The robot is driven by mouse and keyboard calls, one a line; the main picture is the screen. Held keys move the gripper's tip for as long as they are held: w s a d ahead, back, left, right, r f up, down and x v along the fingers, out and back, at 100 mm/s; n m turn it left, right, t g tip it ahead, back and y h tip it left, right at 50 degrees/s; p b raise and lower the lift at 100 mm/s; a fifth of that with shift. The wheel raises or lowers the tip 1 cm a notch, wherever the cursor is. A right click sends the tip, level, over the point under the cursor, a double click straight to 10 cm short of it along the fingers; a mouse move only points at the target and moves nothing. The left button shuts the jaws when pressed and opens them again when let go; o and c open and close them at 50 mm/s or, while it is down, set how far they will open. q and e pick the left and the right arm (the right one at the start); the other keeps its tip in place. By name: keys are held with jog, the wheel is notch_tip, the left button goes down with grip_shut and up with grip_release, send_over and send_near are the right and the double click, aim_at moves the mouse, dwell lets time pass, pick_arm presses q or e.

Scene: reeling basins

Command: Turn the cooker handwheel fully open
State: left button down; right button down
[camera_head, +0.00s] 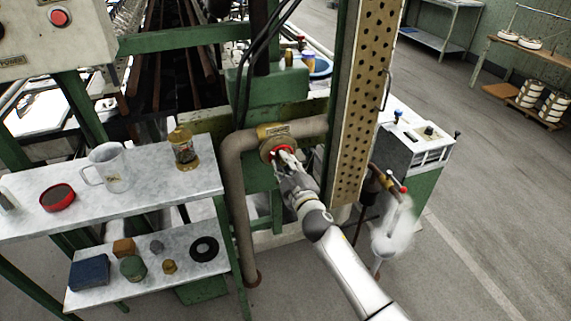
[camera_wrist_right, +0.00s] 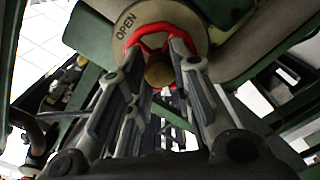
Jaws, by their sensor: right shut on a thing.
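The cooker handwheel (camera_wrist_right: 133,37) is a small red wheel with a brass-coloured hub, set in front of a round plate marked OPEN (camera_wrist_right: 128,20). In the head view the handwheel (camera_head: 289,149) sits on the brown pipe, mostly hidden by my gripper. My right gripper (camera_head: 285,160) reaches it from the front right. In the right wrist view its two fingers (camera_wrist_right: 160,50) lie on either side of the hub, against the red rim, shut on the wheel. My left gripper is not in view.
A brown pipe (camera_head: 233,190) bends down left of the wheel. A perforated post (camera_head: 367,90) stands close on the right. A marble shelf (camera_head: 140,185) with a jug (camera_head: 112,168) and an amber jar (camera_head: 184,150) is at left. A white-topped unit (camera_head: 415,145) stands at right.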

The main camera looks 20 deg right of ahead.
jog(key=n+p, duration=0.3)
jog(key=n, duration=1.5)
jog(key=shift+f+n, duration=0.1)
jog(key=shift+n, duration=0.2)
jog(key=c, duration=1.4)
grip_release()
jog(key=shift+o, duration=0.2)
